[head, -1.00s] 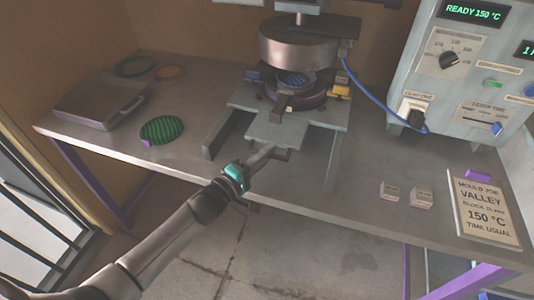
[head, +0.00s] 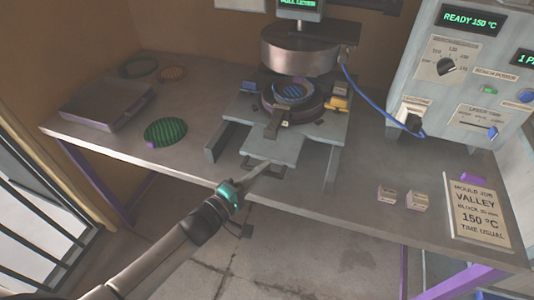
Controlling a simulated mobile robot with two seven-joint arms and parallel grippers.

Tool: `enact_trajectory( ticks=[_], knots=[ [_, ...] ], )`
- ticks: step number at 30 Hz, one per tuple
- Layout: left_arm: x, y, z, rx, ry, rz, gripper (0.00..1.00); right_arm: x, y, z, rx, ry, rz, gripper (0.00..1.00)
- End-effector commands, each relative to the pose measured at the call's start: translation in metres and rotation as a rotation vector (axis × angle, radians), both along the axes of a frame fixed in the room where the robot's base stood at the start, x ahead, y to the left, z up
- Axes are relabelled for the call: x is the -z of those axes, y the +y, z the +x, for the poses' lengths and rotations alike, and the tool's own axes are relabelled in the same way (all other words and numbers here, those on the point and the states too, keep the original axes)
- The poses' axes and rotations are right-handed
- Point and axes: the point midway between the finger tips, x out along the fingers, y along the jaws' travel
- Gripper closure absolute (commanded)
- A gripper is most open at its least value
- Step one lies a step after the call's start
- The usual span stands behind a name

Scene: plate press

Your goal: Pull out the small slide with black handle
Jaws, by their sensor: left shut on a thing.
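The small slide (head: 272,148) is a grey plate at the front of the press, sticking out toward me between the frame's two front legs. Its dark handle (head: 268,173) shows at the front edge, partly hidden by my gripper. My left gripper (head: 262,174) comes in from the lower left and is shut on this handle. Behind the slide, a round mould with a blue ribbed disc (head: 291,92) sits below the round metal upper press head (head: 305,48), with a gap between them. My right gripper is out of view.
A green ribbed disc (head: 166,132) and a grey flat case (head: 105,105) are on the left of the table. A control box (head: 455,75) with a blue cable (head: 378,112) stands at right, near small blocks (head: 418,201) and a job sign (head: 478,212). The front middle is clear.

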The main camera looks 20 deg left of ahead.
Motion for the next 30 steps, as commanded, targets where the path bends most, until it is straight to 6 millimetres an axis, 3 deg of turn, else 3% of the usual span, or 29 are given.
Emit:
enact_trajectory(
  ticks=[1, 6, 15, 21, 30],
  knots=[
    [-0.003, 0.001, -0.014, -0.002, 0.009, 0.0, 1.0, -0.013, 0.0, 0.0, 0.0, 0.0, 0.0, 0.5],
    [-0.003, 0.003, -0.054, -0.002, 0.009, 0.001, 1.0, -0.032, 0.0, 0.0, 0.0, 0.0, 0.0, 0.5],
    [-0.001, 0.005, -0.108, -0.001, 0.005, 0.002, 1.0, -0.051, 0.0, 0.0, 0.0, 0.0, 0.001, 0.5],
    [-0.001, 0.005, -0.125, -0.001, 0.001, 0.002, 1.0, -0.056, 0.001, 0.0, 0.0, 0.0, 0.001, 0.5],
    [0.0, 0.005, -0.129, -0.001, -0.001, 0.002, 1.0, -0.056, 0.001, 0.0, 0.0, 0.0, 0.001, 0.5]
  ],
)
